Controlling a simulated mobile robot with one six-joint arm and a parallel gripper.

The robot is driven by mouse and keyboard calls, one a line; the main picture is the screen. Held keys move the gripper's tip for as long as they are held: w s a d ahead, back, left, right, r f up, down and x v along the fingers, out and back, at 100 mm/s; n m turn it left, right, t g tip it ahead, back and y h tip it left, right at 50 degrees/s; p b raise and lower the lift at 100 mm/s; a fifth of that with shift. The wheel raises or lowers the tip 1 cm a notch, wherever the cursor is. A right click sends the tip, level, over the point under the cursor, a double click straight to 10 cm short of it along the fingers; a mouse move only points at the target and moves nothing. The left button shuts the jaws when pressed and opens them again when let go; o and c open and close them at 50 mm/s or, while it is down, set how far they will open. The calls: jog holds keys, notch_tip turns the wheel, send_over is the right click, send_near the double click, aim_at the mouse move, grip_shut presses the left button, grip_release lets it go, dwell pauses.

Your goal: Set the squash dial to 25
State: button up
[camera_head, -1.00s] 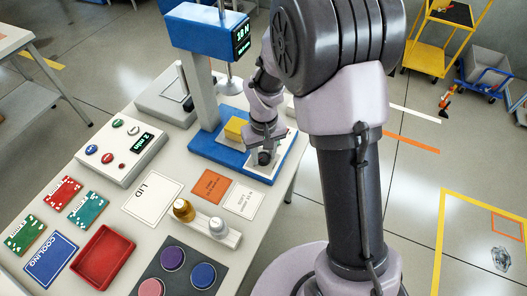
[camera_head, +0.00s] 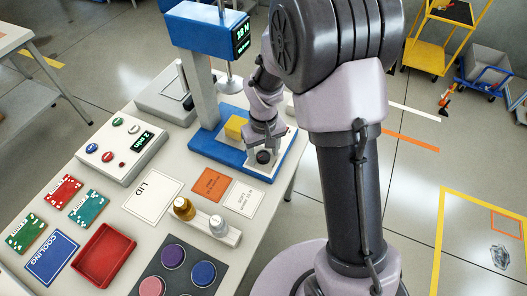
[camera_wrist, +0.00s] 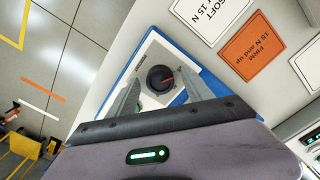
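The squash dial is a round black knob with a red pointer line (camera_wrist: 160,78) on a pale panel (camera_wrist: 148,55) at the end of the blue press base; it also shows in the head view (camera_head: 264,157). My gripper (camera_wrist: 157,92) is open, with one finger on each side of the dial and visible gaps between. The dial's scale marks are too small to read. The blue press (camera_head: 205,30) has a display that appears to read 18 N. A yellow block (camera_head: 235,127) sits on the press base.
An orange card (camera_head: 211,186) and a white card (camera_head: 244,198) lie in front of the press. A gold and a silver weight stand on a holder (camera_head: 230,236). A button box (camera_head: 122,148), a red tray (camera_head: 103,255) and several cards fill the left of the table.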

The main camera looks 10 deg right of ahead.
aim_at(263, 155)
notch_tip(263, 155, up, 18)
jog(key=p, duration=0.6)
jog(key=shift+f, duration=0.25)
jog(key=s+r+m+t+y+b, duration=0.1)
jog(key=s+r+m+t+b, duration=0.1)
jog(key=s, duration=0.7)
jog(key=s+r+m+t+y+b, duration=0.1)
jog(key=s+r+m+t+b, duration=0.2)
jog(key=s, duration=0.7)
jog(key=m+b, duration=0.1)
jog(key=b, duration=0.1)
jog(key=shift+s+r+m+t+b, duration=0.2)
jog(key=shift+r+m+t+b, duration=0.1)
jog(key=shift+m+t+b, duration=0.1)
